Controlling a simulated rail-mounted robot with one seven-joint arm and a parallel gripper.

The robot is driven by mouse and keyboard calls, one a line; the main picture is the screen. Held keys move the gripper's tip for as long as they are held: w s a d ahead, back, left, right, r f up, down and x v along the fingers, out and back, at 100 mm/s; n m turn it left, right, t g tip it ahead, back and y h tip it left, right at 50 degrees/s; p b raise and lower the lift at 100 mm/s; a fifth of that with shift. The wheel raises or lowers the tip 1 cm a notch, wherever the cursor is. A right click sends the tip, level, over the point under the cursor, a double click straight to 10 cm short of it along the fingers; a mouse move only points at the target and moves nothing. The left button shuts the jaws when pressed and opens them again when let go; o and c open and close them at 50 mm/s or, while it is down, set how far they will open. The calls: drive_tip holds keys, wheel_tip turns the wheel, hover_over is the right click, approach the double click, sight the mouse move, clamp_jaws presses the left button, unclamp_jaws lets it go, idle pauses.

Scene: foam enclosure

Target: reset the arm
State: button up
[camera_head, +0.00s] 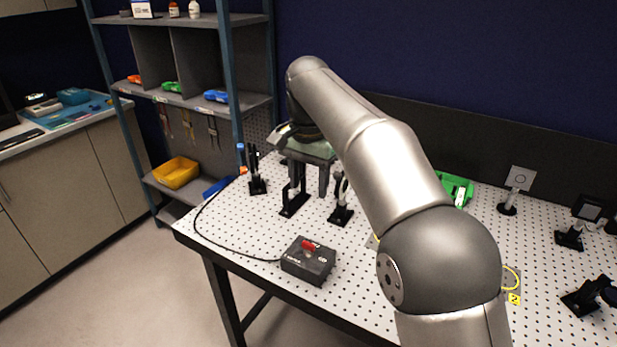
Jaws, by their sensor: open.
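My arm reaches from the lower right over the perforated table (361,269) and bends down at its far end. My gripper (309,183) points downward near the table's back left part. Its two dark fingers are apart, and I see nothing held between them. The fingers are above or in front of small black optics mounts; a black mount base (293,206) shows just below them. Whether they touch is hard to tell.
A black control box (308,261) with a red switch and a cable sits at the front left. Black posts stand at left (257,184) and right (341,213). A green bin (456,187) is behind my arm. A shelf rack (228,100) stands at left.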

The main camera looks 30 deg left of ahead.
drive_tip(key=shift+r, duration=0.2)
idle(0.4)
drive_tip(key=w+d+f, duration=0.1)
drive_tip(key=w+d, duration=0.2)
drive_tip(key=d, duration=2.3)
drive_tip(key=s+d+f, duration=0.6)
drive_tip(key=s+d, duration=0.4)
drive_tip(key=d, duration=0.1)
drive_tip(key=s+d+f, duration=0.7)
drive_tip(key=s+d, duration=0.3)
drive_tip(key=d, duration=0.1)
drive_tip(key=shift+t, duration=0.3)
drive_tip(key=shift+f, duration=0.1)
drive_tip(key=shift+c, duration=0.3)
